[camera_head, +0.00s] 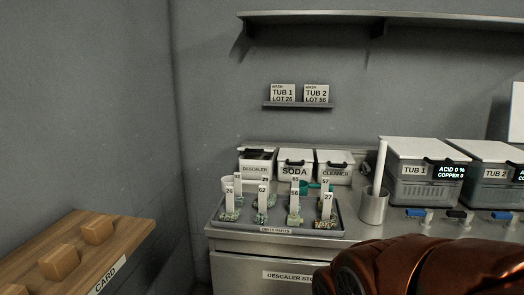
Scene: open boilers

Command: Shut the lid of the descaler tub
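The descaler tub (256,168) is a small white tub labelled DESCALER. It stands at the back left of the steel counter, leftmost in a row of three. Its top looks dark, as if open, unlike the white tops beside it. I cannot clearly make out its lid or how the lid sits. Numbered tags in front hide part of the tub's lower front. My gripper is not in view. Only a copper-coloured part of my arm shows at the lower right, well in front of the tub and to its right.
The SODA tub (295,164) and CLEANER tub (334,167) stand to the right. A parts tray (250,227) with tagged pieces lies in front. A metal cup (373,207) with a white stick and TUB 1 (412,190) are farther right. A wooden table (125,238) is at the left.

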